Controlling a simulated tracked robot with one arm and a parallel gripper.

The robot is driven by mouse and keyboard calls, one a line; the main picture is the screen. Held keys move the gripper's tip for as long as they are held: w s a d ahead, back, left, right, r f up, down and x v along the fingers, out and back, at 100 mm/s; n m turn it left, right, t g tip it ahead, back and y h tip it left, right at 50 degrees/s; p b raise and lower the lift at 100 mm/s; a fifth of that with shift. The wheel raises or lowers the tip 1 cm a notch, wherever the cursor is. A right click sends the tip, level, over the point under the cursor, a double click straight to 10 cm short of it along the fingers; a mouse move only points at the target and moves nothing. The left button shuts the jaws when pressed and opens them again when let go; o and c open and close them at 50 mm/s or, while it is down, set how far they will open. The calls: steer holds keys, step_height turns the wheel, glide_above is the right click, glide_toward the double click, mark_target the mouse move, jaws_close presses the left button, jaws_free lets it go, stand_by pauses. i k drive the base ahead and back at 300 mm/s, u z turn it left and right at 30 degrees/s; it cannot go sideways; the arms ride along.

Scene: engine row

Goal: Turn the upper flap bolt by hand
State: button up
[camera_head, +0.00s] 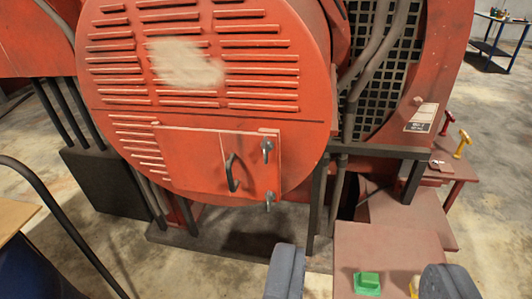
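A red flap (205,160) sits low on the round louvred red housing and looks closed. A dark curved handle (232,173) is on it. The upper flap bolt (267,149), a small grey metal piece, is at the flap's upper right. A similar lower bolt (269,201) is at its lower right corner. My gripper (362,268) shows as two dark grey fingers at the bottom edge. They are wide apart, with nothing held between them. The gripper is below and right of the flap in the picture, apart from both bolts.
A green block (367,283) lies on a reddish-brown step (375,245), seen between the fingers. Red and yellow levers (462,145) stand at right. A dark curved rail (75,215) and a wooden top (12,218) are at left. Concrete floor is open at lower left.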

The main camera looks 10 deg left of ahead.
mark_target(267, 145)
steer(key=k, duration=0.55)
steer(key=z, duration=0.6)
steer(key=i, duration=1.1)
steer(key=u, duration=0.15)
